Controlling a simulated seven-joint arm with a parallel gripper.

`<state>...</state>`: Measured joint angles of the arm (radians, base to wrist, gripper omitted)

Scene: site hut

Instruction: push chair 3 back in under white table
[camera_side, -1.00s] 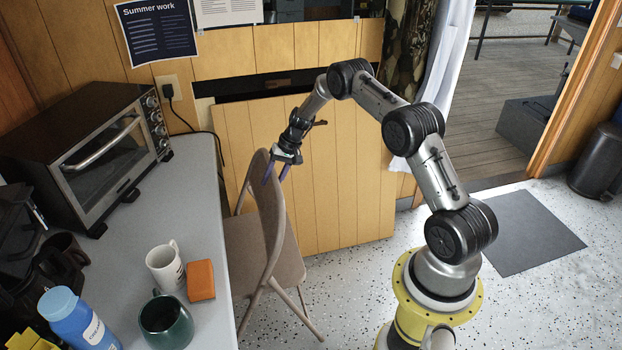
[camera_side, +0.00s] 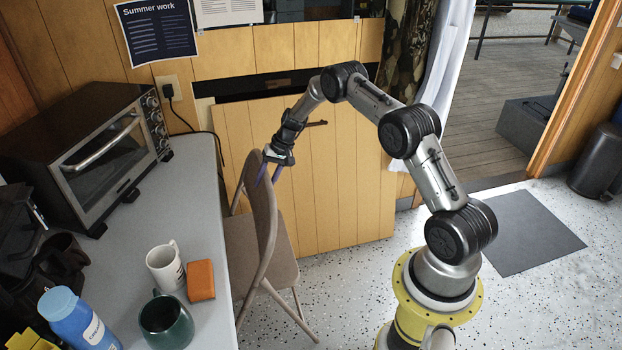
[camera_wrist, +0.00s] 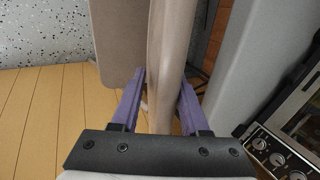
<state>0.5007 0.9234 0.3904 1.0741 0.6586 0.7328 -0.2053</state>
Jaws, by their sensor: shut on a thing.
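One tan folding chair (camera_side: 265,220), the only chair in view, stands at the right edge of the white table (camera_side: 197,225). No number shows on it. Its seat front is hidden behind the table edge, and its backrest stands upright to the right of the table. My gripper (camera_side: 269,177) is at the top of the backrest, shut on its frame. In the wrist view, the purple fingers (camera_wrist: 161,78) lie on either side of the chair's frame tube (camera_wrist: 167,45). The table edge shows to the right there (camera_wrist: 247,70).
The table holds a toaster oven (camera_side: 105,150), a white mug (camera_side: 164,268), an orange block (camera_side: 200,281), a green mug (camera_side: 166,322) and a blue bottle (camera_side: 78,320). A wood panel (camera_side: 345,185) stands behind the chair.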

